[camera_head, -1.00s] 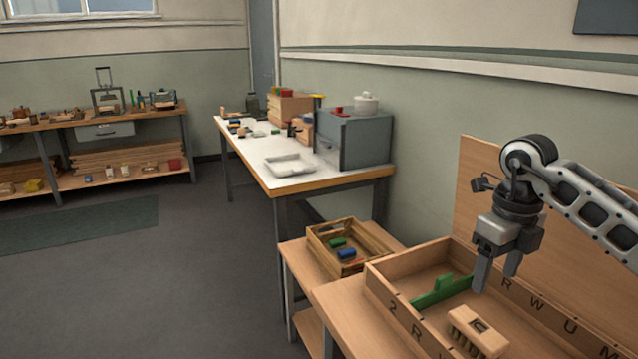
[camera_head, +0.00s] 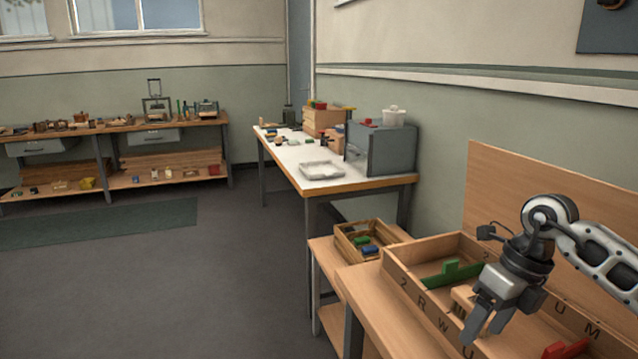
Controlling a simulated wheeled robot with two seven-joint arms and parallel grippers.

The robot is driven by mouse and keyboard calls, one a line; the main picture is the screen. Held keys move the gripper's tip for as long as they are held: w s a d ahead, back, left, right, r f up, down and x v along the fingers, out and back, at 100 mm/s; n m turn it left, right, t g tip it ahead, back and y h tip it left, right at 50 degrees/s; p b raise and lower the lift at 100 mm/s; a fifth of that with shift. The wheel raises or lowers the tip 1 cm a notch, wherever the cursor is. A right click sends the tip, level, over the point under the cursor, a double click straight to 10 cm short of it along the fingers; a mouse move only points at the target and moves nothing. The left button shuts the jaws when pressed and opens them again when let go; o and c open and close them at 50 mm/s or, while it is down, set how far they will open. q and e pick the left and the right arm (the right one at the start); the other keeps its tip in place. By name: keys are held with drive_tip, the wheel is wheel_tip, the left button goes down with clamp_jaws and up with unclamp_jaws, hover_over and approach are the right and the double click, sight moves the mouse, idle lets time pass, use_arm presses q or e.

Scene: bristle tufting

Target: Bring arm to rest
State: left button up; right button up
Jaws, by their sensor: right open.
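My right gripper (camera_head: 482,338) is at the lower right. Its two fingers point down and are apart, with nothing between them. It hangs over the front part of a wooden tray (camera_head: 413,289) marked with letters along its walls. A wooden block (camera_head: 463,296) in the tray is partly hidden behind the gripper. A green piece (camera_head: 453,271) lies in the tray's far part, and a red piece (camera_head: 566,350) shows at the bottom edge. My left gripper is not in view.
A small wooden crate (camera_head: 345,242) with green and blue pieces stands beyond the tray. A white-topped table (camera_head: 293,158) with a grey box (camera_head: 385,148) is farther back. A shelf bench (camera_head: 120,128) lines the far wall.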

drive_tip(key=s+a+m+t+y, duration=0.1)
drive_tip(key=s+a+m+y, duration=0.15)
drive_tip(key=a+y, duration=0.7)
drive_tip(key=s+a+m+y, duration=0.1)
drive_tip(key=s+a+y, duration=0.35)
drive_tip(key=a, duration=0.95)
drive_tip(key=d+f+m+t+h, duration=0.35)
drive_tip(key=m+t, duration=0.45)
drive_tip(key=m, duration=0.5)
drive_tip(key=d+f+m+t+h, duration=0.3)
drive_tip(key=m+t+h, duration=0.35)
drive_tip(key=m, duration=0.65)
drive_tip(key=s+d+f+m+g+h, duration=0.2)
drive_tip(key=s+f+m+g+h, duration=0.1)
drive_tip(key=s+f+m, duration=0.6)
wheel_tip(320, 180, down, 5)
drive_tip(key=shift+s+d+r+g+h, duration=0.2)
drive_tip(key=shift+s+d+g+h, duration=0.15)
drive_tip(key=shift+s+g, duration=0.4)
drive_tip(key=shift+w, duration=0.15)
